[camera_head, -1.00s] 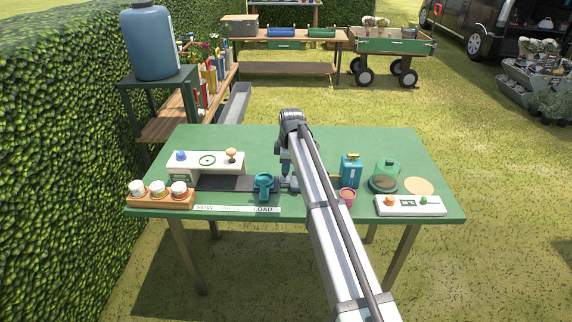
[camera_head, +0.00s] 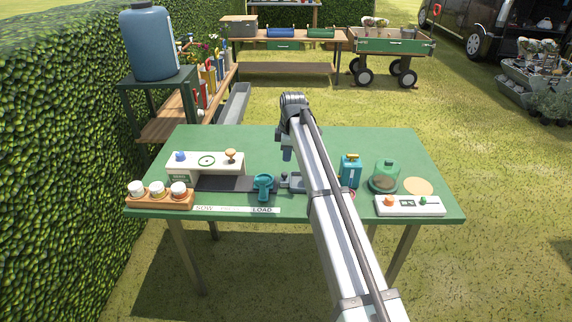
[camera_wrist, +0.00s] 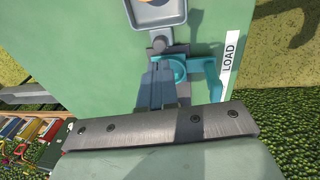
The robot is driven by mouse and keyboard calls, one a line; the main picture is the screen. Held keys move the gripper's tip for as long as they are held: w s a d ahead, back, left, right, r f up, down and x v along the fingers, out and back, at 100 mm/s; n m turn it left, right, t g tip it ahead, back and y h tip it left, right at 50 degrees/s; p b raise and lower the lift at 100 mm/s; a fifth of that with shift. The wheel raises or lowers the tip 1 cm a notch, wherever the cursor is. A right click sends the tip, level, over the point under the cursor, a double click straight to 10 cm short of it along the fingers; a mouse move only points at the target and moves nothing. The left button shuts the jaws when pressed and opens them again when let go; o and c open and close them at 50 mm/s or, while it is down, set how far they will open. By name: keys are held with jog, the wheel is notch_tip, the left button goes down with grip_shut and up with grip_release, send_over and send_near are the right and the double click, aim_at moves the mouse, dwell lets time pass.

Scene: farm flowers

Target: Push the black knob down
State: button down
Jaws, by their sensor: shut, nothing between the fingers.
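A small dark knob-like part (camera_wrist: 158,45) shows in the wrist view between a grey square tray (camera_wrist: 178,15) and a teal ring-shaped holder (camera_wrist: 208,66). I cannot tell for sure that it is the black knob, or whether it is up or down. In the head view, the teal holder (camera_head: 264,184) stands at the front of the green table, with the grey tray (camera_head: 297,183) to its right. My gripper (camera_head: 287,155) is shut and empty, raised above the area behind the tray. In the wrist view my fingers (camera_wrist: 160,78) point toward the dark part and partly cover the teal holder.
A white box (camera_head: 205,163) and a rack of jars (camera_head: 160,196) stand at left. The table (camera_head: 250,145) is clear at the back.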

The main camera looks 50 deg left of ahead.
notch_tip(320, 180, up, 7)
jog(key=d, duration=0.1)
jog(key=shift+f, duration=0.1)
dwell(0.6)
